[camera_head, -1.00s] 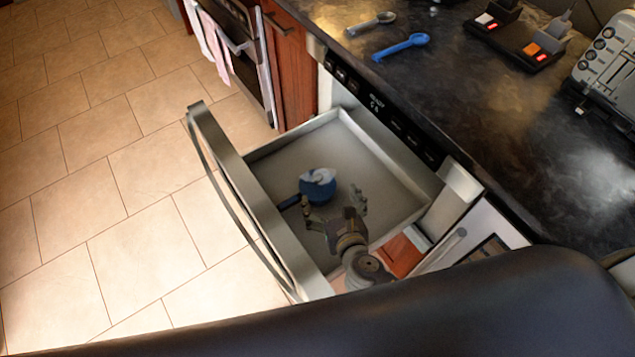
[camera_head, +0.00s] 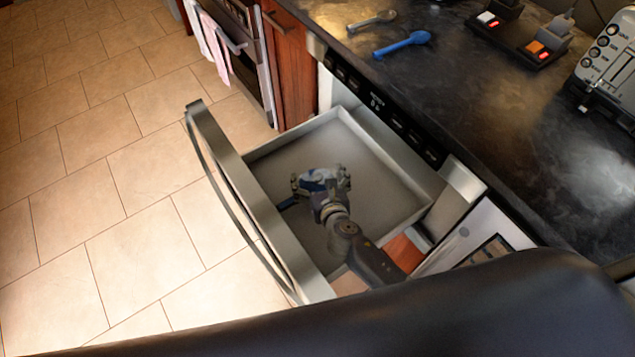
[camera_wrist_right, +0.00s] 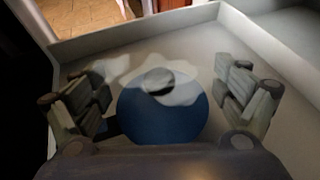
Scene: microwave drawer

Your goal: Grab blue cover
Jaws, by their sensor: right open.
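The blue cover (camera_head: 318,176), round with a lighter top and a knob, lies inside the open drawer (camera_head: 375,150). A blue handle-like part (camera_head: 287,203) sticks out from it towards the drawer front. My right gripper (camera_head: 321,180) reaches down over the cover and hides much of it in the head view. In the right wrist view the cover (camera_wrist_right: 165,110) sits between the two spread fingers of the right gripper (camera_wrist_right: 165,95), with gaps at the sides. The right gripper is open. My left gripper is not in view.
The drawer front with its long handle (camera_head: 225,180) stands out over the tiled floor. The dark counter (camera_head: 480,120) above holds a blue spoon (camera_head: 402,44), a grey spoon (camera_head: 371,21) and a toaster (camera_head: 612,65). The drawer's far part is clear.

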